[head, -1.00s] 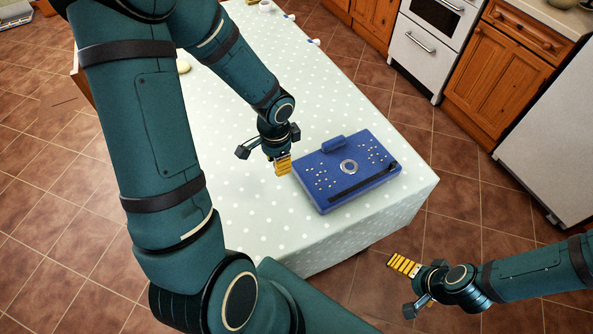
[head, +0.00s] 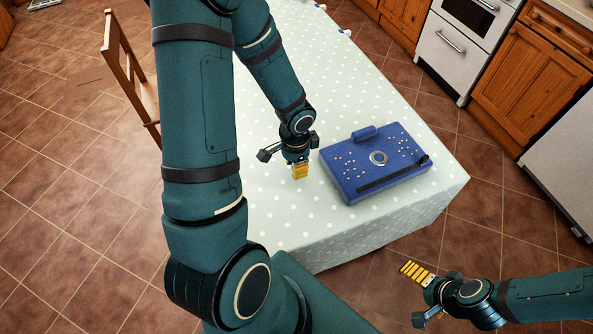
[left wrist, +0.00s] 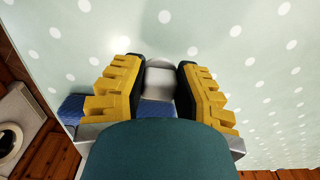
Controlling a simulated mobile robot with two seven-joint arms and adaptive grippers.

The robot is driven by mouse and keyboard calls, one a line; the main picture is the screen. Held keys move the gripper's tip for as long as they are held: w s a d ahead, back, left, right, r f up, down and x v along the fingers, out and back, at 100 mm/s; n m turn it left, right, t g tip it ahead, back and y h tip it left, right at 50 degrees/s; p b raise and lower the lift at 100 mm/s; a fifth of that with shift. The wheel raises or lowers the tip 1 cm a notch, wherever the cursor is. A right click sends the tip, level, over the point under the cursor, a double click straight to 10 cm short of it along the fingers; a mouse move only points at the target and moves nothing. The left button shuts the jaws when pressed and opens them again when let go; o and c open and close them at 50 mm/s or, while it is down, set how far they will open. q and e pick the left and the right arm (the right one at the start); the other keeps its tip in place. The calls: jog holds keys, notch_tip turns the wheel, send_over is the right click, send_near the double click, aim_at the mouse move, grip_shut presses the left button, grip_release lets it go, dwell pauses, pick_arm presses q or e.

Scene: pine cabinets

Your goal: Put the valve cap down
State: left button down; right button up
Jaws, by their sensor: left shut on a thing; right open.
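My left gripper (head: 300,172) is shut on the valve cap, low over the dotted tabletop, just left of the blue board. In the left wrist view, the pale grey cap (left wrist: 160,80) shows between the two yellow fingers (left wrist: 155,88). The cap is hidden in the head view. I cannot tell whether it touches the cloth. My right gripper (head: 416,273) is open and empty, off the table's front right side.
Clear cloth surrounds the left gripper. A wooden chair (head: 125,70) stands at the left; cabinets (head: 528,80) stand at the right.

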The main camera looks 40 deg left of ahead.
pick_arm(q)
jog(key=shift+f+b, duration=0.3)
jog(key=shift+f, duration=1)
jog(key=shift+f, duration=0.1)
jog(key=c, duration=0.8)
grip_release()
